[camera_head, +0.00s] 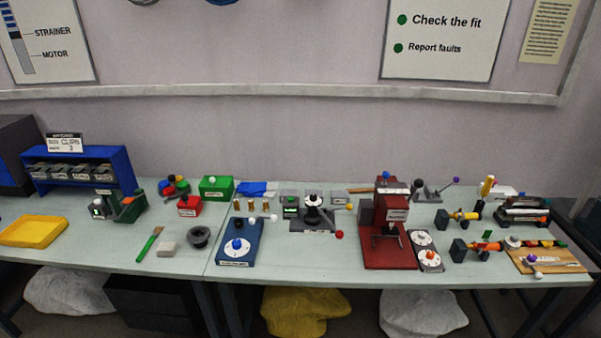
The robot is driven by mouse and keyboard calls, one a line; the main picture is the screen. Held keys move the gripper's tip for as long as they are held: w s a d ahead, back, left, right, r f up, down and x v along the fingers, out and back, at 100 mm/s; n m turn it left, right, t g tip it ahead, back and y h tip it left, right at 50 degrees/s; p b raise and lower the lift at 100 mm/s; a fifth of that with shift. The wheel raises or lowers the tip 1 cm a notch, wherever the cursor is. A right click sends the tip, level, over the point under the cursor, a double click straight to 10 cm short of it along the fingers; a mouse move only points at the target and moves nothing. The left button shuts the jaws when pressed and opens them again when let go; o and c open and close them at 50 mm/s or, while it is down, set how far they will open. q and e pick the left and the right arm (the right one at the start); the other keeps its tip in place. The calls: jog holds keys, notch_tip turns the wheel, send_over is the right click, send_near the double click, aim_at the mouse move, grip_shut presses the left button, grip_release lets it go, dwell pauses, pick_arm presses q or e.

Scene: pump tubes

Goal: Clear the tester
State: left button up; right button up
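No gripper or arm of mine shows in the head view. Several devices stand on the benches, and their labels are too small to read, so I cannot tell for sure which is the tester. A dark device (312,215) with a black knob, a white dial and a red ball end stands mid-bench. A blue base (237,243) with a white dial and blue knob is in front of it to the left. A tall red press (391,230) stands to the right, with a white two-dial plate (427,250) beside it.
At left are a blue rack (80,170) of small bins, a yellow tray (33,231), a green box (215,188), a red box (188,206), a green-handled brush (150,244) and a dark ring (199,237). Orange-and-yellow assemblies (463,216) and a wooden board (545,260) are at right.

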pick_arm(q)
grip_shut()
dwell(1.4)
